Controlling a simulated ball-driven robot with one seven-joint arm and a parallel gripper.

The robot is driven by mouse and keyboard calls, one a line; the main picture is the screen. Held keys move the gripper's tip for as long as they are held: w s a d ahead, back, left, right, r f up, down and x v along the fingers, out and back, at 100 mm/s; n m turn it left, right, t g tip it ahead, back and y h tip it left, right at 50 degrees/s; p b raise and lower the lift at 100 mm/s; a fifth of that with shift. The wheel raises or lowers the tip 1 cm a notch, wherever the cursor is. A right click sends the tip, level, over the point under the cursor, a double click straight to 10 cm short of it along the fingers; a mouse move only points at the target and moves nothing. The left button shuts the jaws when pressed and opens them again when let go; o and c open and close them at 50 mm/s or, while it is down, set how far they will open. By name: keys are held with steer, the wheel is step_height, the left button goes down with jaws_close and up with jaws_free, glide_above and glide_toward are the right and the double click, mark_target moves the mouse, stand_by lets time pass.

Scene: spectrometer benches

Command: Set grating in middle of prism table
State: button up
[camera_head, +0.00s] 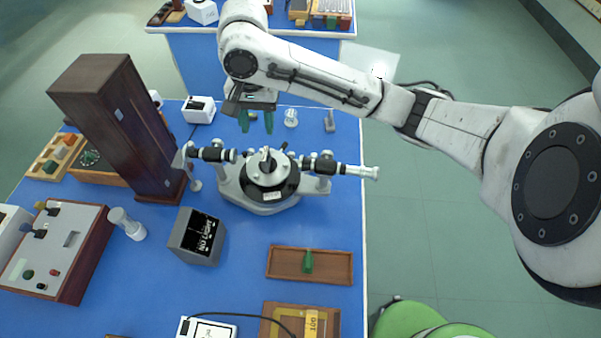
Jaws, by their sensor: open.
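The spectrometer stands mid-bench, with its round pale prism table (258,175) at the centre, between two horizontal tubes. A small pale upright piece (266,154) shows on the prism table; it may be the grating, but it is too small to tell. My gripper (257,123) points down with its two green fingers apart. In the picture it is above and behind the prism table, with nothing visible between the fingers. I cannot tell its height above the bench.
The telescope tube (345,169) reaches right and the other tube (212,155) left. A tall brown cabinet (110,120) stands left. A grey display box (196,238) and a wooden tray (275,265) with a green item (308,262) lie in front. Small items stand behind.

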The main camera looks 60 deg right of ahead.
steer(key=w+a+r+n+t+y, duration=0.1)
steer(key=w+a+n+t+y, duration=0.35)
steer(key=a, duration=0.95)
steer(key=a+f+n, duration=0.3)
steer(key=a+f, duration=0.1)
steer(key=a, duration=0.2)
steer(key=s+f+n+g+h, duration=0.2)
steer(key=s+f+n, duration=0.1)
steer(key=s+f, duration=0.95)
steer(key=s+d+f+n+g+h, duration=0.1)
steer(key=s+d+f+n+h, duration=0.1)
steer(key=s+d, duration=0.5)
steer(key=s+h, duration=0.1)
steer(key=s, duration=0.4)
steer(key=shift+s+d+f+g, duration=0.35)
steer(key=shift+d+f, duration=0.05)
steer(key=shift+n, duration=0.25)
